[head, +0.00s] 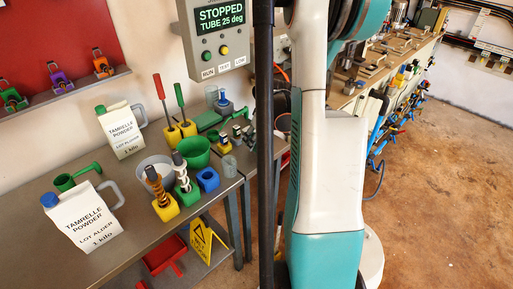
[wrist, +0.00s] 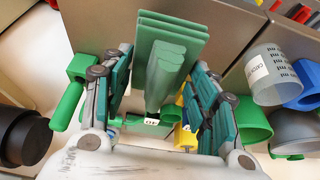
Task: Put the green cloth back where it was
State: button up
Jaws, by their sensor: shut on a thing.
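The green cloth (wrist: 168,55) is a folded, layered bundle in the wrist view. It sits between the two teal-padded fingers of my gripper (wrist: 160,90), which is shut on it. The cloth's layered end points to the top of the picture, over a grey surface. I cannot tell whether the cloth touches that surface. In the head view my arm fills the middle, and I cannot surely make out the cloth or gripper among the small green and grey parts at the table's right end.
A clear labelled cup (wrist: 272,78), a blue block (wrist: 305,88) and a green bowl (wrist: 254,122) are close right of my gripper. A green scoop (wrist: 72,95) is left. The grey table (head: 118,255) carries white powder jugs (head: 82,218) and yellow tool holders (head: 166,210).

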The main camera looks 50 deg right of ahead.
aim_at(257, 144)
jog(key=shift+f+b, duration=0.6)
jog(key=shift+f, duration=1.25)
jog(key=shift+f, duration=0.1)
jog(key=shift+f, duration=0.15)
jog(key=o, duration=1)
jog(key=shift+o, duration=0.2)
jog(key=shift+r, duration=0.2)
jog(key=shift+s+r, duration=0.1)
jog(key=shift+r, duration=0.25)
jog(key=p+v, duration=0.4)
jog(key=v, duration=0.7)
jog(key=shift+s+r, duration=0.15)
